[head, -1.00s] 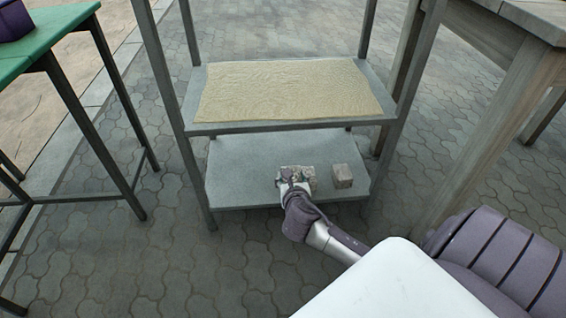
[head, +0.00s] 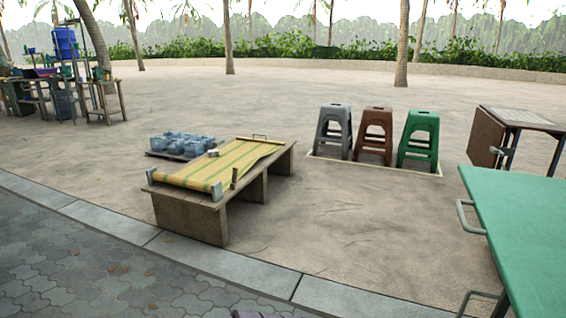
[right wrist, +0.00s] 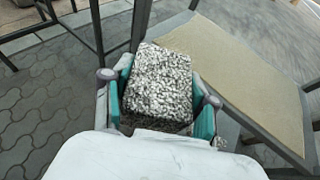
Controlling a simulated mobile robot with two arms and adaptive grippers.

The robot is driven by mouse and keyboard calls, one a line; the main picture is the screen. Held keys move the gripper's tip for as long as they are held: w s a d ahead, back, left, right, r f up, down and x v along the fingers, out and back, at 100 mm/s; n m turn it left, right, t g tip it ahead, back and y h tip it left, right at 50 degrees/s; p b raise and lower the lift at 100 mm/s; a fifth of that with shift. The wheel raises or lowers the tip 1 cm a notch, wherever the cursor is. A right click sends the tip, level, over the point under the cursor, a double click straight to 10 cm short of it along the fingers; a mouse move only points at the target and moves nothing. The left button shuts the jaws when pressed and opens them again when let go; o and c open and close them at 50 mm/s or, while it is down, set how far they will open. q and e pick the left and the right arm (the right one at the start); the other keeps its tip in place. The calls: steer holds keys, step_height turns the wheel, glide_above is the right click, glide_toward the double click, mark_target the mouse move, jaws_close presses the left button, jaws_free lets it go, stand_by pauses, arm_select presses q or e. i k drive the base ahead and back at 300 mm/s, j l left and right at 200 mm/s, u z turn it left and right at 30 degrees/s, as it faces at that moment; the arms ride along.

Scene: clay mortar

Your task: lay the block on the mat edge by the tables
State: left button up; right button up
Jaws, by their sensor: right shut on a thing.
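A rough, speckled grey block (right wrist: 157,80) is held between the teal-padded fingers of my right gripper (right wrist: 161,98), which is shut on it. In the right wrist view the block is beside the shelf rack with the beige sheet. A yellow mat with green stripes (head: 232,160) lies on a low bench in the head view. Small grey pieces sit at its near corners, with one by its right edge and another near its far left. A green table (head: 520,225) stands at the right and a brown-sided table (head: 497,135) behind it. My left gripper is not in view.
Grey, brown and green stools (head: 373,135) stand right of the bench (head: 190,218). Clear blue containers (head: 180,143) sit on a pallet behind it. The paving and sand in front of the bench are open. The shelf's beige sheet (right wrist: 235,80) is beside my right gripper.

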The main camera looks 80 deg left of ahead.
mark_target(254, 164)
steer(key=z, duration=1.7)
steer(key=k+j+z, duration=0.1)
steer(key=z, duration=0.35)
steer(key=k+j+z, duration=0.1)
steer(key=z, duration=0.3)
steer(key=k+j+z, duration=0.15)
steer(key=z, duration=0.3)
steer(key=k+z, duration=0.15)
steer(key=z, duration=0.3)
steer(key=k+z, duration=0.1)
steer(key=k, duration=0.9)
steer(key=k+l+z, duration=0.1)
steer(key=k, duration=0.9)
steer(key=k+u, duration=0.25)
steer(key=k, duration=0.25)
steer(key=k+j+u, duration=0.1)
steer(key=k+u, duration=0.15)
steer(key=k, duration=0.2)
steer(key=k+j+u, duration=0.3)
steer(key=k, duration=0.15)
steer(key=k+l+z, duration=0.2)
steer(key=k, duration=0.15)
steer(key=k+l+z, duration=0.3)
steer(key=z, duration=4.3)
steer(key=i+l, duration=0.05)
steer(key=l, duration=0.05)
